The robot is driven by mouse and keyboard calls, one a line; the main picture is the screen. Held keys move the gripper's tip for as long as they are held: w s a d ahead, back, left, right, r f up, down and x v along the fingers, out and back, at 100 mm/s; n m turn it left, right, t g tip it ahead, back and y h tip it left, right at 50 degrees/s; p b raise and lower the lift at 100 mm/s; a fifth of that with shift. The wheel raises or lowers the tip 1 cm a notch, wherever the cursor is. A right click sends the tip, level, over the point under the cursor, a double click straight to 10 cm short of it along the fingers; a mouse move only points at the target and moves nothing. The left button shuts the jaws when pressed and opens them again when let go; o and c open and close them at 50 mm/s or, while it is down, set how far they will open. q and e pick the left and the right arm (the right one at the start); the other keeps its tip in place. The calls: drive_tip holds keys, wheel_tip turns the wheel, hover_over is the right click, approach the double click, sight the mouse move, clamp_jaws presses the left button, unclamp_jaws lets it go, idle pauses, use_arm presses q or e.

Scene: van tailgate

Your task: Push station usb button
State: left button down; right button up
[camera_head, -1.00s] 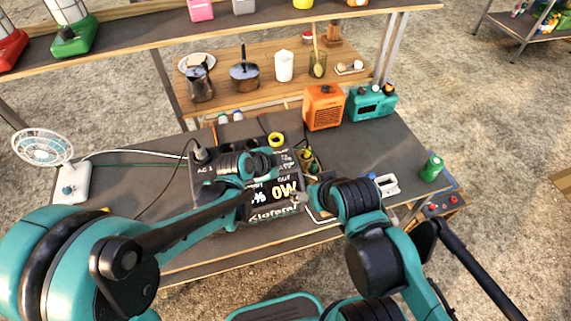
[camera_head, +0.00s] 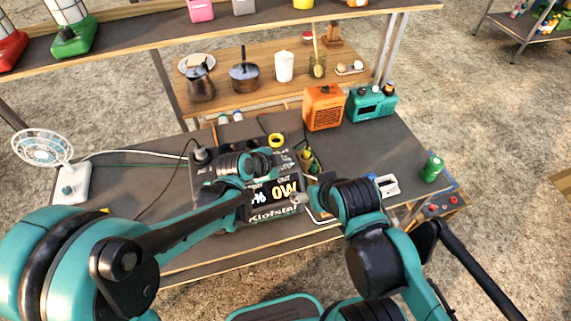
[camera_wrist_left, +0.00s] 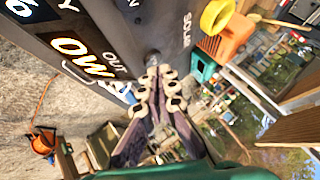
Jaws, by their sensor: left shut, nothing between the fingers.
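The power station (camera_head: 270,216), a dark box with a lit 0W display (camera_head: 285,188), sits on the dark workbench. My left gripper (camera_head: 299,197) is at the display's right side, partly covered by arm links. In the left wrist view, the left gripper (camera_wrist_left: 155,72) is shut and empty. Its tips are at a small round dark button (camera_wrist_left: 152,58) on the station's face, near the OUT label. Whether they touch it I cannot tell. I cannot read a USB label; arm links hide part of the panel in the head view. My right gripper cannot be made out.
An orange radio (camera_head: 323,107) and a teal radio (camera_head: 371,103) stand behind and right. A fan (camera_head: 72,184) is at left, a green can (camera_head: 431,168) at right. Cables cross the bench's left side.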

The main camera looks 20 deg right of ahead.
use_arm(q)
drive_tip(key=shift+f+b, duration=0.4)
drive_tip(key=shift+f, duration=0.05)
drive_tip(key=shift+r, duration=0.1)
drive_tip(key=shift+r+p, duration=0.35)
drive_tip(key=shift+r, duration=0.05)
wheel_tip(320, 180, up, 6)
drive_tip(key=p, duration=0.4)
drive_tip(key=shift+p, duration=0.4)
